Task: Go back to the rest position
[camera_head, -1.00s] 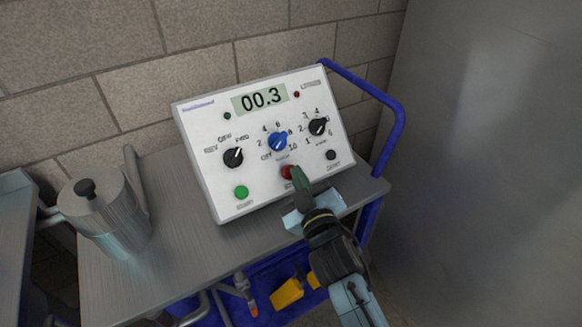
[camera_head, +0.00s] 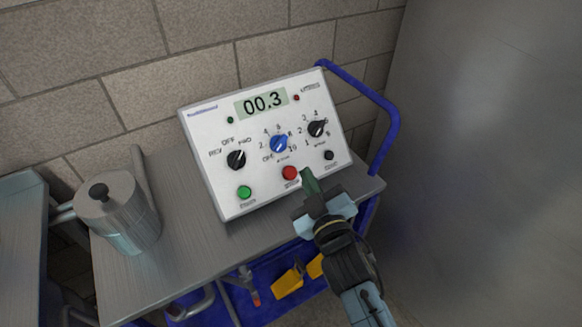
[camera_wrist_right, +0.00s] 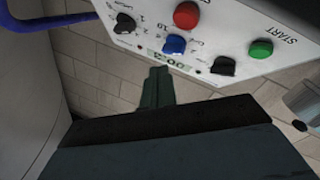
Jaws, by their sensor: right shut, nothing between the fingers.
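My right gripper (camera_head: 308,181) is shut and empty. Its dark green fingers are just right of the red button (camera_head: 290,173) on the white control panel (camera_head: 240,203), in front of the panel's lower right part. In the right wrist view the shut fingers (camera_wrist_right: 157,85) point toward the panel (camera_wrist_right: 225,22), with the red button (camera_wrist_right: 186,15) above them and a gap between. The display (camera_head: 262,102) reads 00.3. My left gripper is not in view.
The panel stands on a grey cart top (camera_head: 180,245) with a blue handle (camera_head: 398,125). A metal pot (camera_head: 125,220) stands at the left. Yellow items (camera_head: 288,283) lie on the blue lower shelf. A brick wall is behind, and a large grey surface (camera_head: 480,170) is at the right.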

